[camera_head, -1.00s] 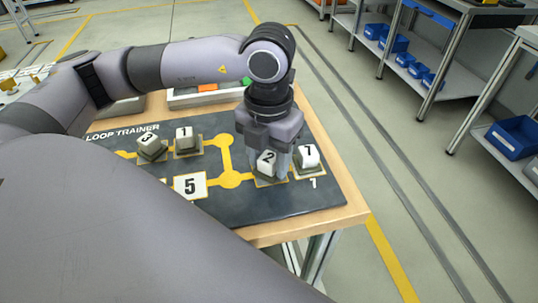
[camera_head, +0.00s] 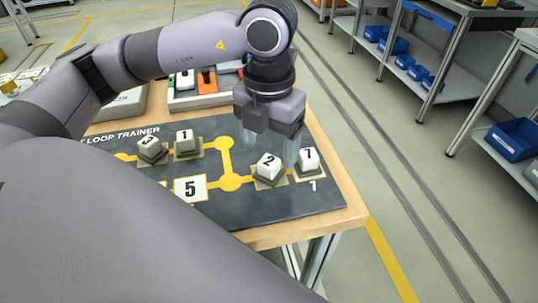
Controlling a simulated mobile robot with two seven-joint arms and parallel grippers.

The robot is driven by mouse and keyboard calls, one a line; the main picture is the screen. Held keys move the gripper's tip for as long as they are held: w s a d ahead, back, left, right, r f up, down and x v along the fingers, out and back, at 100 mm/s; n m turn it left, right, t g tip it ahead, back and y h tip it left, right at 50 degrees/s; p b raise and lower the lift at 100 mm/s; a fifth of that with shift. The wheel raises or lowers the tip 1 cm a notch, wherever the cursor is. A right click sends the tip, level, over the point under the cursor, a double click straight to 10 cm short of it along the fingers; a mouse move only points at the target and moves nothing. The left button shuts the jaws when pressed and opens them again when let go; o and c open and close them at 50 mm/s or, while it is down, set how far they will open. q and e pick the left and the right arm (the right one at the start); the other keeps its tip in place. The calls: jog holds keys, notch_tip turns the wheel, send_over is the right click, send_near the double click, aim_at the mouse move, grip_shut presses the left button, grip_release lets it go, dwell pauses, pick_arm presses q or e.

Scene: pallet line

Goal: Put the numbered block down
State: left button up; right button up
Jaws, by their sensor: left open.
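A block numbered 2 (camera_head: 267,166) stands on a pad of the dark loop trainer board (camera_head: 240,208), slightly turned. A block numbered 7 (camera_head: 307,158) stands just right of it. Blocks numbered 1 (camera_head: 184,141) and 3 (camera_head: 150,146) stand farther left on the board. My left gripper (camera_head: 271,158) is open and empty above and behind the block numbered 2, its fingers partly see-through in the picture. My right gripper is not in view.
A flat square marked 5 (camera_head: 190,188) lies on the board. A tray with coloured parts (camera_head: 196,101) stands behind the board. The wooden table edge (camera_head: 350,200) is at the right. Shelves with blue bins (camera_head: 514,137) stand farther right across open floor.

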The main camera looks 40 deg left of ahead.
aim_at(269, 161)
pick_arm(q)
notch_tip(269, 161, up, 8)
dwell(0.8)
